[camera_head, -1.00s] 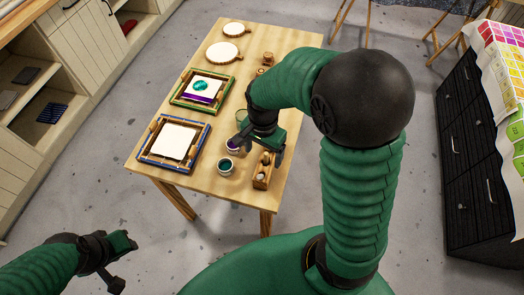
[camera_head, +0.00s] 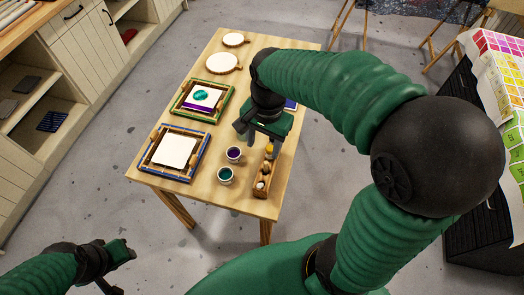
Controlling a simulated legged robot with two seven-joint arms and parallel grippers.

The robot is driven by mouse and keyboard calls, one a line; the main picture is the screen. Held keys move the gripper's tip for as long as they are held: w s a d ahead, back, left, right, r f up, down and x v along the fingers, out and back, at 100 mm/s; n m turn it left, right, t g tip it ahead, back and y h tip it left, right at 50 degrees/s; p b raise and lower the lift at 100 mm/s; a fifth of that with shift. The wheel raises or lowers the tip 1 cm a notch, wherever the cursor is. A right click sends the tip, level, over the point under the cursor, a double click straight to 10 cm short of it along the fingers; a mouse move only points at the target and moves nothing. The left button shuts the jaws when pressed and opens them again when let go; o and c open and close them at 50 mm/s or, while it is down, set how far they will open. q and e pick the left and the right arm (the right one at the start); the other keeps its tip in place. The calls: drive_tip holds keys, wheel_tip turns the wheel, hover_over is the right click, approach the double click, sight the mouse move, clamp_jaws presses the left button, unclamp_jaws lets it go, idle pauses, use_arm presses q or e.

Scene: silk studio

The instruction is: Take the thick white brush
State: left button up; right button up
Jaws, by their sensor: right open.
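A wooden holder (camera_head: 260,191) stands at the near right of the wooden table, with several upright brush handles or knobs in it. I cannot tell which of them is the thick white brush; a pale tip (camera_head: 261,184) shows at its near end. My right gripper (camera_head: 246,135) is open, pointing down above the table, behind and slightly left of the holder. It appears empty and apart from the holder. My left gripper (camera_head: 118,268) hangs low at the bottom left, away from the table, partly cut off by the frame edge.
A purple paint cup (camera_head: 233,154) and a teal paint cup (camera_head: 225,175) stand left of the holder. A green-edged frame (camera_head: 182,111) and a blue-edged frame (camera_head: 153,178) lie further left. My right arm hides the table's back right.

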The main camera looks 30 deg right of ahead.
sight(261, 185)
drive_tip(key=shift+t, duration=0.3)
drive_tip(key=s+f, duration=0.1)
drive_tip(key=f, duration=0.3)
drive_tip(key=s+a+f, duration=0.1)
drive_tip(key=f, duration=0.1)
drive_tip(key=shift+s+f, duration=0.3)
drive_tip(key=shift+c, duration=1)
drive_tip(key=f, duration=0.3)
drive_tip(key=f+b, duration=0.1)
drive_tip(key=f, duration=0.2)
drive_tip(key=w+f, duration=0.1)
drive_tip(key=f, duration=0.2)
drive_tip(key=shift+w+a+f+b, duration=0.1)
drive_tip(key=shift+a+f+b, duration=0.05)
drive_tip(key=shift+f+b, duration=0.2)
drive_tip(key=f, duration=0.5)
drive_tip(key=shift+w+a+f+b, duration=0.2)
drive_tip(key=shift+w+b, duration=0.1)
drive_tip(key=shift+w+f, duration=0.1)
drive_tip(key=shift+w, duration=0.05)
drive_tip(key=shift+d, duration=0.1)
drive_tip(key=c, duration=0.8)
clamp_jaws()
